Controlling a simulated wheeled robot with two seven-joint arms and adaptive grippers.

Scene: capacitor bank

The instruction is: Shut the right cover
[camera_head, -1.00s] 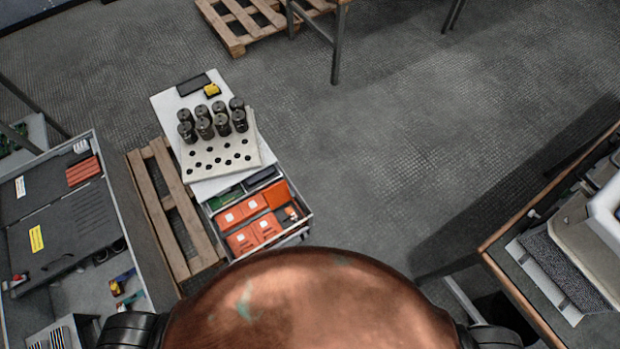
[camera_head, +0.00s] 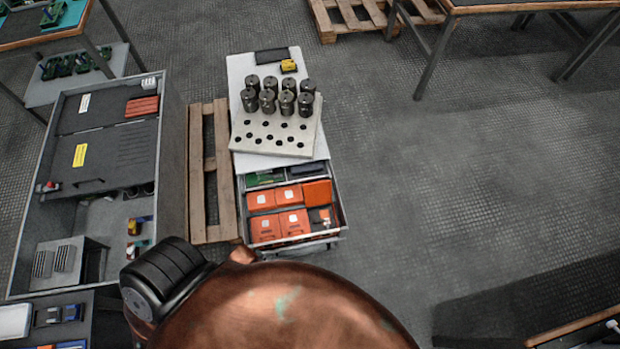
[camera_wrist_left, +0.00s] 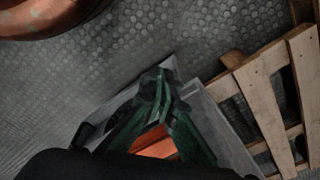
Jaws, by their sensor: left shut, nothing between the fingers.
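In the head view a grey cabinet (camera_head: 172,150) stands at the left. A dark panel with a yellow label (camera_head: 115,155) covers its middle, and another dark panel with a white label (camera_head: 95,105) lies behind it. The near part of the cabinet is uncovered and shows parts inside. I cannot tell which panel is the right cover. My left gripper (camera_wrist_left: 163,82) shows in the left wrist view, its dark green fingers shut and empty, with grey metal edges and an orange patch close by. It is hidden in the head view. My right gripper is not in view.
A cart (camera_head: 238,72) carries black cylinders and a perforated block (camera_head: 275,135). Its open drawer (camera_head: 340,215) holds orange boxes. A wooden pallet (camera_head: 197,175) lies between cabinet and cart; a pallet (camera_wrist_left: 262,95) shows in the wrist view. Open floor lies right of the cart.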

